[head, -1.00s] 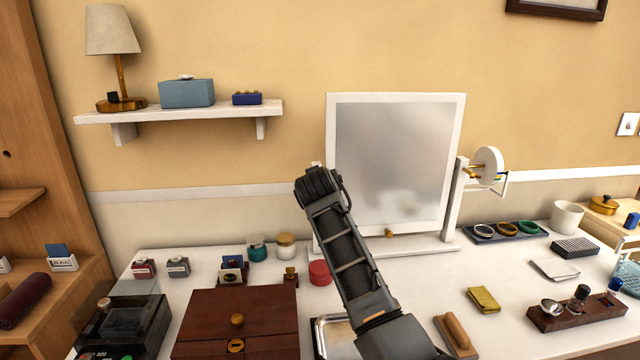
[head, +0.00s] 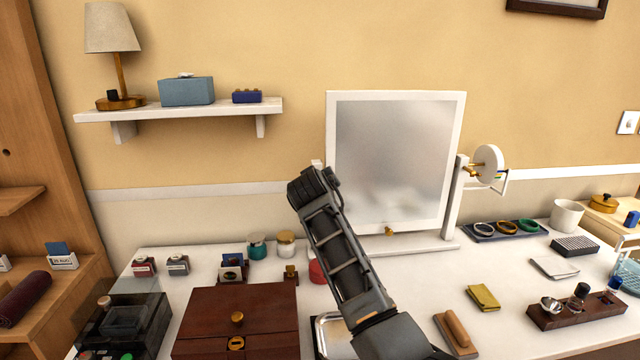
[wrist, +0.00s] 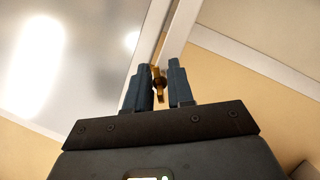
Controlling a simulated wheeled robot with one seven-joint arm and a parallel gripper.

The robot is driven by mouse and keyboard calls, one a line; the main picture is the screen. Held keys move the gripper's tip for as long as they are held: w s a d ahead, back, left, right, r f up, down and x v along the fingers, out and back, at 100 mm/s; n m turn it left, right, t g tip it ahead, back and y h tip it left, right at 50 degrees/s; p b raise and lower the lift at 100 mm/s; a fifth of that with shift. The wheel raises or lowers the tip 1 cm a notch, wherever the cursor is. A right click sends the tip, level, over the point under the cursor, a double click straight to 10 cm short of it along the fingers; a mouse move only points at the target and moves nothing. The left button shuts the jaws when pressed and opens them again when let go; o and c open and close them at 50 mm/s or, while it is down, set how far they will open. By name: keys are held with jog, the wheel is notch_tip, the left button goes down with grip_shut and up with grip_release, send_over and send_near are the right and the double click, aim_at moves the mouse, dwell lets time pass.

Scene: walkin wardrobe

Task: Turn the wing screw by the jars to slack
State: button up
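The wing screw (wrist: 158,82) by the jars is a small brass piece on the mirror's white frame post, seen in the wrist view. My gripper (wrist: 160,76) is open, with one dark finger on each side of the screw and gaps showing beside it. Whether the screw is fully between the fingertips in depth I cannot tell. In the head view my arm hides the screw and the gripper's fingers. The mirror (head: 395,160) stands on the white table, its left post mostly behind my arm. The teal jar (head: 257,246) and the white jar with gold lid (head: 285,244) stand left of it.
A red round box (head: 316,272) is partly behind my arm. A brown wooden box (head: 237,320) and a metal tray (head: 330,338) are in front. Another brass fitting (head: 463,168) is on the mirror's right post. A wall shelf (head: 180,109) is at upper left.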

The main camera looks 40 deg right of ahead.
jog(key=shift+o, duration=0.6)
jog(key=v, duration=0.8)
jog(key=shift+b, duration=0.35)
